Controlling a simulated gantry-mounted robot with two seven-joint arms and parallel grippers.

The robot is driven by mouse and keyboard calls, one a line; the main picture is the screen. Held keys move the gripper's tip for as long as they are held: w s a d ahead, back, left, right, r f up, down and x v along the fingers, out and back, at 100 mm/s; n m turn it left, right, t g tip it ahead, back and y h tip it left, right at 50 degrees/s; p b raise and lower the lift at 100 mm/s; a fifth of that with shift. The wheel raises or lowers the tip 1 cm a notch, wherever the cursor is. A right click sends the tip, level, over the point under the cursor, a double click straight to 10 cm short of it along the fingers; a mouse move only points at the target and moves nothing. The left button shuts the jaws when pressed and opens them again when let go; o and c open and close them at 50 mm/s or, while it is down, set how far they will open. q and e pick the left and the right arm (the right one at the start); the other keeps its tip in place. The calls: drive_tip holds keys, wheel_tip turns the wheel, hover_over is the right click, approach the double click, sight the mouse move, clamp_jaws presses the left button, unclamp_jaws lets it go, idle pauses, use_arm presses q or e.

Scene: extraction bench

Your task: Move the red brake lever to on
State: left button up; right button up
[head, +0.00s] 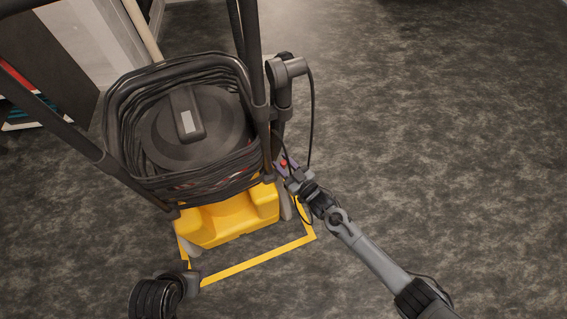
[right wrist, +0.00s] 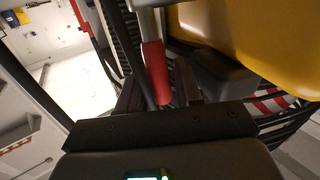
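The red brake lever (right wrist: 156,72) hangs down from a grey bar in the right wrist view. In the head view only a small red spot of it (head: 283,163) shows, low on the right side of the machine. My right gripper (head: 287,170) is at that spot; its jaws (right wrist: 159,88) are open in the right wrist view, with the lever's lower end between the dark fingers. A gap seems to show on each side; I cannot tell whether either finger touches it. The left gripper is not in view.
The machine has a yellow body (head: 232,217) and a coiled black hose (head: 130,128) around a dark round top. Dark upright tubes and a thin cable (head: 311,120) stand close to my right gripper. A yellow frame (head: 258,262) outlines the floor. The floor (head: 440,130) to the right is clear.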

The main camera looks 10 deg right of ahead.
clamp_jaws()
